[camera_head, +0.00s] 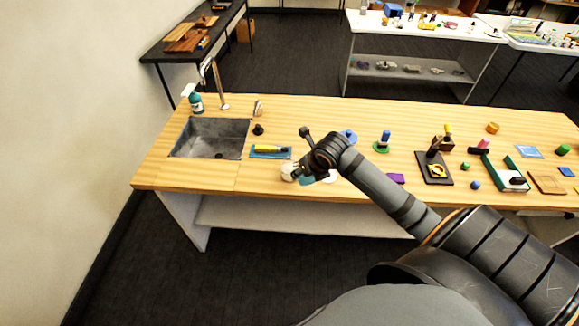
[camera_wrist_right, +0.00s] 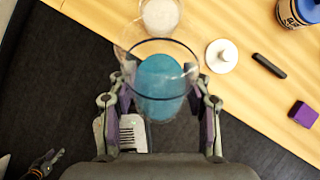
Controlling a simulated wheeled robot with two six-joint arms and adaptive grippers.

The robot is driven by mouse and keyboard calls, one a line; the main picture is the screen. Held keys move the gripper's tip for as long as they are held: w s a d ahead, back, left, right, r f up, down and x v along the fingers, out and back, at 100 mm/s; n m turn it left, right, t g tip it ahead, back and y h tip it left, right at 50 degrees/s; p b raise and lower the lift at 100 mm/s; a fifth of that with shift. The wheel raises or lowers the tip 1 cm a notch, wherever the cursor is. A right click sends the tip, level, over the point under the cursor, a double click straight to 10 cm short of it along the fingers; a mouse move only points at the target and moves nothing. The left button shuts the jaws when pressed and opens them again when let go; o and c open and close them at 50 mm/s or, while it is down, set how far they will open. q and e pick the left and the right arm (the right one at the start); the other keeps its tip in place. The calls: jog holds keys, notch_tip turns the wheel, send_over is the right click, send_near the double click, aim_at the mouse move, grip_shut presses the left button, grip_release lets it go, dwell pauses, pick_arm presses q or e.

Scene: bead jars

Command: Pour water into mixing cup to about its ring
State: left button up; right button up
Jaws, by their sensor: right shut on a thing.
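My right gripper (camera_wrist_right: 160,85) is shut around a clear vessel holding blue liquid (camera_wrist_right: 160,88). In the head view my right gripper (camera_head: 300,172) is at the front edge of the wooden table, partly hidden by my arm. A whitish round cup (camera_wrist_right: 160,14) stands on the table just beyond the held vessel in the wrist view; it also shows at the gripper's left in the head view (camera_head: 287,172). I cannot make out its ring or its fill. A dark gripper (camera_wrist_right: 42,164), seemingly my left one, is partly in the wrist view's lower left corner; its opening is unclear.
A white lid-like disc (camera_wrist_right: 221,56), a dark bar (camera_wrist_right: 269,66), a purple block (camera_wrist_right: 303,114) and a blue-topped jar (camera_wrist_right: 297,12) are on the table to the right. A blue tray (camera_head: 283,154) with a yellow tool and a sink (camera_head: 211,138) are to the left.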

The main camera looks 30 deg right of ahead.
jog(key=shift+s+r+p, duration=0.3)
jog(key=shift+s+r, duration=0.2)
pick_arm(q)
jog(key=shift+r, duration=0.7)
pick_arm(e)
jog(key=shift+t, duration=0.5)
jog(key=t, duration=0.2)
jog(key=r+t, duration=0.1)
jog(key=shift+s+t+h, duration=0.15)
jog(key=shift+t+h, duration=0.15)
jog(key=shift+t, duration=0.1)
jog(key=t, duration=0.1)
jog(key=r+t+b, duration=0.1)
jog(key=shift+w+a+t, duration=0.1)
jog(key=shift+w+t, duration=0.1)
jog(key=shift+t, duration=0.1)
pick_arm(q)
jog(key=shift+f, duration=0.45)
